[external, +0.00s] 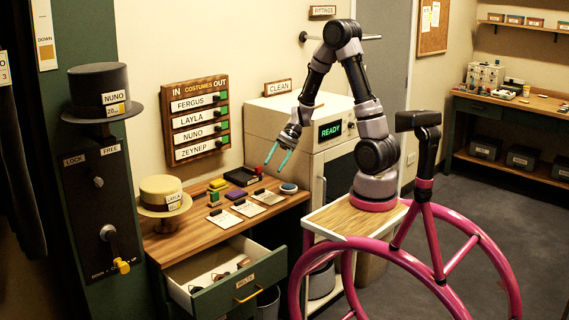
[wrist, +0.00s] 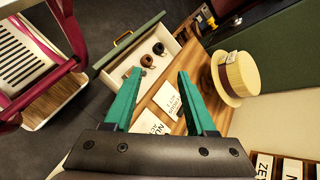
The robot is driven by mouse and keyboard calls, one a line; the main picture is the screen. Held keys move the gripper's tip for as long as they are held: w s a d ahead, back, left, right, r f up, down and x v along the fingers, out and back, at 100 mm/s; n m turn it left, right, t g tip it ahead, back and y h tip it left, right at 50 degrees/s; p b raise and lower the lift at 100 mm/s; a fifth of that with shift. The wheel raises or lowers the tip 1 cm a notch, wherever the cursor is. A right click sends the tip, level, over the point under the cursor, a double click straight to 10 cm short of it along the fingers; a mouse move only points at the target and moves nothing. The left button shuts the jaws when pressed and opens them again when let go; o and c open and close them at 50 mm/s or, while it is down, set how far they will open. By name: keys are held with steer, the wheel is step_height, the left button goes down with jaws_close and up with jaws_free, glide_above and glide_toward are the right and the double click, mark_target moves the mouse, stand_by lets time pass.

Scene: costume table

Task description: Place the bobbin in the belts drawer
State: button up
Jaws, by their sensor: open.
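The green-fronted drawer (external: 238,288) under the wooden table is pulled open; its small front label looks like "BELTS". Rolled dark and brown items lie inside it. The drawer also shows in the wrist view (wrist: 118,62), with the rolls (wrist: 148,61) near its middle. My gripper (external: 278,157) is open and empty above the table's right part, pointing down; its teal fingers also show in the wrist view (wrist: 157,82).
A straw hat (external: 163,192) stands at the table's left end. White cards (external: 245,208) with black tops lie mid-table, near a dark tray (external: 241,176). The white machine (external: 300,128) reading "READY" stands behind. A tall dark hat (external: 99,92) is at the far left.

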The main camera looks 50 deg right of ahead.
steer(key=s+d+r+n+t+h, duration=0.2)
steer(key=s+d+r+t+h, duration=0.2)
steer(key=r, duration=0.6)
steer(key=s+d+r+n+t+h, duration=0.2)
steer(key=s+d+r+t+h, duration=0.2)
steer(key=d+r, duration=0.5)
step_height(320, 180, up, 2)
steer(key=shift+s+d+r+n+t, duration=0.25)
steer(key=shift+s+n+t, duration=0.05)
steer(key=shift+t, duration=0.1)
